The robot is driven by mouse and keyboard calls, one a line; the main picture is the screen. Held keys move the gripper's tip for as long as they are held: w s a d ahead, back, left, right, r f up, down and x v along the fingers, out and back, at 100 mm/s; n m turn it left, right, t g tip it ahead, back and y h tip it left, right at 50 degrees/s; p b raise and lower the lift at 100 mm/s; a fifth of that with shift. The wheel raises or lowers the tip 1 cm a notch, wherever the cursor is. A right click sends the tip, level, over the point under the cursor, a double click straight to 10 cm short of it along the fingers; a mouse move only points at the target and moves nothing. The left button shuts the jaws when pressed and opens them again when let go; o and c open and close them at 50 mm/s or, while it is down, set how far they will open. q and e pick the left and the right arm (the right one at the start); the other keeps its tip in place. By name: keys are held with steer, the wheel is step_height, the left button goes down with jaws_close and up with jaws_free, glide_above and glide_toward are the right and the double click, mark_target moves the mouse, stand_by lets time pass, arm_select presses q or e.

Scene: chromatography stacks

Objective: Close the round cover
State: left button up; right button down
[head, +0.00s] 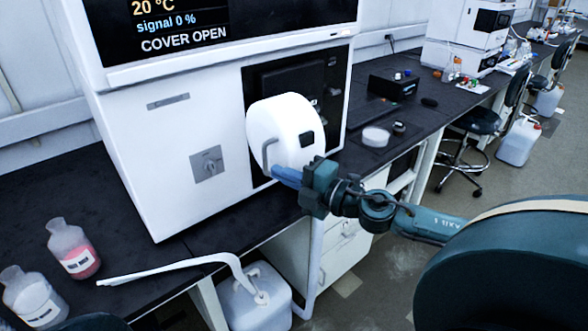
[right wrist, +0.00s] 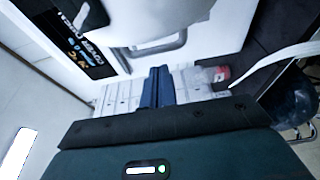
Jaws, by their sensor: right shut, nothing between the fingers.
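The round white cover (head: 292,118) stands swung out from the front of the white instrument (head: 165,130), whose screen (head: 190,22) reads "COVER OPEN". A grey bar handle (head: 266,155) is on the cover's left face. My right gripper (head: 276,173) is shut and empty, its blue fingers just below the handle; I cannot tell whether they touch it. In the right wrist view the shut fingers (right wrist: 157,86) point towards the handle (right wrist: 155,50), with the white cover (right wrist: 165,18) beyond it. My left gripper is not in view.
Two bottles, one with pink liquid (head: 73,250) and one pale (head: 33,297), stand on the dark bench at left. A white tube (head: 180,265) runs to a jug (head: 255,297) below. A dish (head: 376,137) and a black box (head: 393,84) are on the bench right of the instrument.

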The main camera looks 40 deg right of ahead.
steer(key=shift+d, duration=1.2)
